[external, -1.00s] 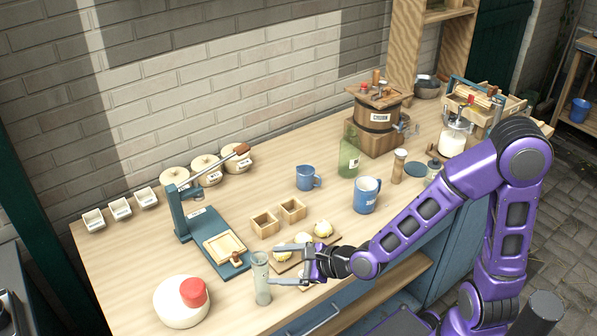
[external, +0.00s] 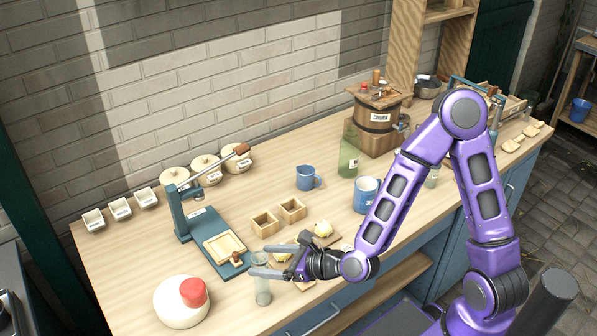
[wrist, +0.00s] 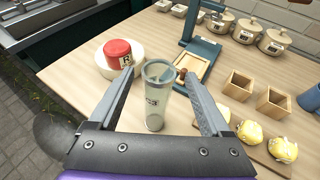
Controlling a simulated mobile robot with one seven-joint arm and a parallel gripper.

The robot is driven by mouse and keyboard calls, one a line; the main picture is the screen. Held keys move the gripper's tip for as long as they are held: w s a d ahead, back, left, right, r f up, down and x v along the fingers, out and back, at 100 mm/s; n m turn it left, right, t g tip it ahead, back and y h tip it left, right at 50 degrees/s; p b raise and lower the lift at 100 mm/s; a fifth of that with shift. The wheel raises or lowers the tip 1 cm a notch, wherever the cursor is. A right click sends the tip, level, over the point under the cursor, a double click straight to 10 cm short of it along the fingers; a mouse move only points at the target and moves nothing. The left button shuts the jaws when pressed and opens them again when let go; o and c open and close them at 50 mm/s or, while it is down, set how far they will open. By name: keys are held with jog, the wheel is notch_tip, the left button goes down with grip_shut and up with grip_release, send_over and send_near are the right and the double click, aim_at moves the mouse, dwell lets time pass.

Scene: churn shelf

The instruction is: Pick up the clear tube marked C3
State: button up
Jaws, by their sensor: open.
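The clear tube (external: 263,292) stands upright near the front edge of the wooden counter. In the wrist view the tube (wrist: 155,108) has a dark label ending in 3; the rest is hard to read. My gripper (external: 260,260) is open, with its two fingers at the tube's upper part. In the wrist view my gripper (wrist: 158,76) has one finger on each side of the tube, with gaps between. The fingers do not hold it.
A board with yellow lumps (wrist: 268,145) and small wooden boxes (external: 278,217) are close on the right.

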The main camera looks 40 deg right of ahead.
jog(key=shift+a+f+p, duration=0.1)
jog(key=shift+f+p, duration=0.15)
jog(key=shift+p, duration=0.05)
jog(key=x, duration=0.5)
jog(key=shift+f, duration=0.2)
jog(key=shift+c, duration=0.2)
grip_shut()
